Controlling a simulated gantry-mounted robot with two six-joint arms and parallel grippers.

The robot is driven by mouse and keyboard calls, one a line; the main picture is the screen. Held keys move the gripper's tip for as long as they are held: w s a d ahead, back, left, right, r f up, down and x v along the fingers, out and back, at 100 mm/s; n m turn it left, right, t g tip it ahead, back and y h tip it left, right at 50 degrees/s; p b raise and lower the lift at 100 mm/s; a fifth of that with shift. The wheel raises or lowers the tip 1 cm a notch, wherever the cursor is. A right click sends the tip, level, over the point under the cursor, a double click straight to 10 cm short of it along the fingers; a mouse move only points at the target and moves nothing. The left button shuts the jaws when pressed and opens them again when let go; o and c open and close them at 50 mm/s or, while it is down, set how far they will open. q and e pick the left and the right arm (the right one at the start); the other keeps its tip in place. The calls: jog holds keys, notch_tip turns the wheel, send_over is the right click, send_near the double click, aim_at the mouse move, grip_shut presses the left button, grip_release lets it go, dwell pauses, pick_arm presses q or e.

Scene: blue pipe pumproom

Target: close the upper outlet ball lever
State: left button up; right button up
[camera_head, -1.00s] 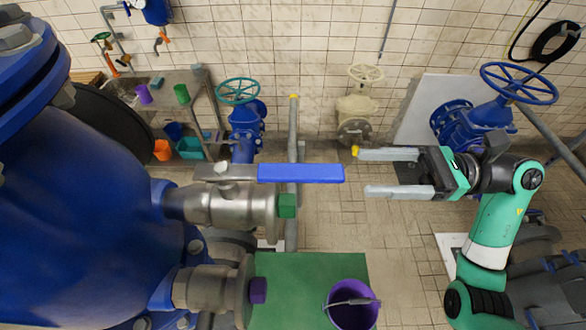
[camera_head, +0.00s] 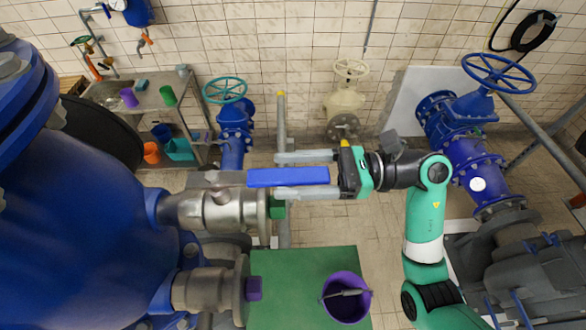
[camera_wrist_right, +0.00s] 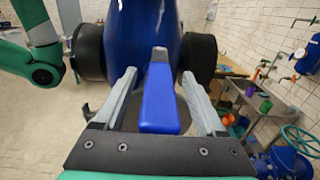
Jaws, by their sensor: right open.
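The upper outlet ball lever has a long blue handle (camera_head: 288,177) on a steel valve body (camera_head: 215,208) that comes out of the big blue tank. The handle points to the right, in line with the outlet pipe. My right gripper (camera_head: 277,176) is open, with one finger along each side of the handle's outer part. In the right wrist view the blue handle (camera_wrist_right: 160,97) lies between the two spread fingers, with a gap on both sides. My left gripper is in neither view.
A lower steel outlet (camera_head: 205,290) with a purple end plug (camera_head: 253,289) sits below the lever valve. A purple bucket (camera_head: 346,298) stands on a green surface (camera_head: 285,265). Blue pipework (camera_head: 475,165) with a handwheel stands at the right.

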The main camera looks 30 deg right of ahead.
grip_shut()
dwell(1.4)
